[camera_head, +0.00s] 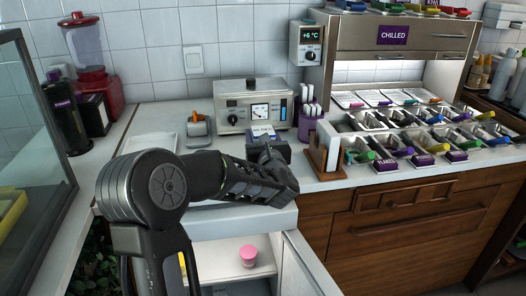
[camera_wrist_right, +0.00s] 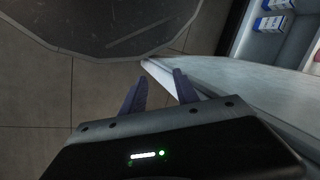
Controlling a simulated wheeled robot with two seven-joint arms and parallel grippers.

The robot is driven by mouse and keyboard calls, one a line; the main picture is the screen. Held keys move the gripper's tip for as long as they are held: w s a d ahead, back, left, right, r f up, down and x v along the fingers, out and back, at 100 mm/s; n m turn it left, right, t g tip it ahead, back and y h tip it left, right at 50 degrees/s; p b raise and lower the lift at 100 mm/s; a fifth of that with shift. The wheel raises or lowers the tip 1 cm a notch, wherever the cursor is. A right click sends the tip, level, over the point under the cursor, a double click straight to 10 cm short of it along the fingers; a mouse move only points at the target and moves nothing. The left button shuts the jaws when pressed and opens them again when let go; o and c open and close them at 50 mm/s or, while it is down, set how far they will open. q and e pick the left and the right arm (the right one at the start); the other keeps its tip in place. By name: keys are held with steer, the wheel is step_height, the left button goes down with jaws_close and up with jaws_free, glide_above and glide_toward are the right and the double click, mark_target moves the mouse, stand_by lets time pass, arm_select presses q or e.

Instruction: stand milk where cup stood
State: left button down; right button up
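Two blue-and-white cartons, possibly milk, stand on a shelf in the right wrist view, one of them here (camera_wrist_right: 270,24); their labels are too small to read. A pink cup (camera_head: 248,256) stands on the shelf of the open white cabinet in the head view. My left arm crosses the head view; its gripper (camera_head: 272,160) is over the counter edge above the cabinet, its fingers not clearly visible. My right gripper (camera_wrist_right: 158,88) shows open and empty in the right wrist view. Its fingertips are close to the end of the white door (camera_wrist_right: 210,82); I cannot tell whether they touch.
The cabinet door (camera_head: 305,270) hangs open at the right. A metal control box (camera_head: 252,104), purple container (camera_head: 316,132) and topping trays (camera_head: 420,135) fill the counter. A white tray (camera_head: 148,143) lies left. A yellow item (camera_head: 182,262) shows below.

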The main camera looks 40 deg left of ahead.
arm_select(q)
steer(key=shift+r, duration=0.2)
step_height(320, 180, up, 10)
stand_by(0.6)
steer(key=shift+d+f, duration=0.1)
steer(key=shift+f, duration=0.05)
stand_by(0.7)
